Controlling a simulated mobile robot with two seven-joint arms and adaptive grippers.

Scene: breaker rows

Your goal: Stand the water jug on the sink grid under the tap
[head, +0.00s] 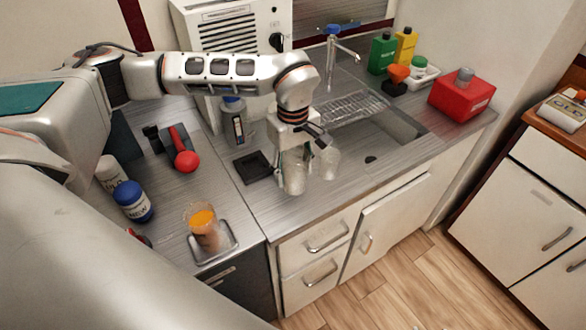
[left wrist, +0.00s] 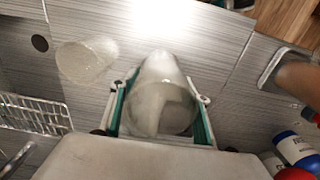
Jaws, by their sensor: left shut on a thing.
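My left gripper (head: 299,160) is shut on a clear, see-through vessel, which I take for the water jug (head: 293,175). In the left wrist view the jug (left wrist: 160,102) is between the green-lined fingers (left wrist: 160,118). It is over the front of the steel counter; I cannot tell whether its base touches. A second clear vessel (head: 328,163) stands just right of it, also in the left wrist view (left wrist: 86,60). The wire sink grid (head: 350,108) lies behind, with the tap (head: 336,48) above its back edge. My right gripper is not in view.
The sink basin (head: 396,128) is open right of the grid. A dark square mat (head: 252,167) and a grey bottle (head: 233,122) are left of the gripper. Green bottle (head: 382,54), yellow bottle (head: 405,46) and red box (head: 460,97) stand at the back right.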

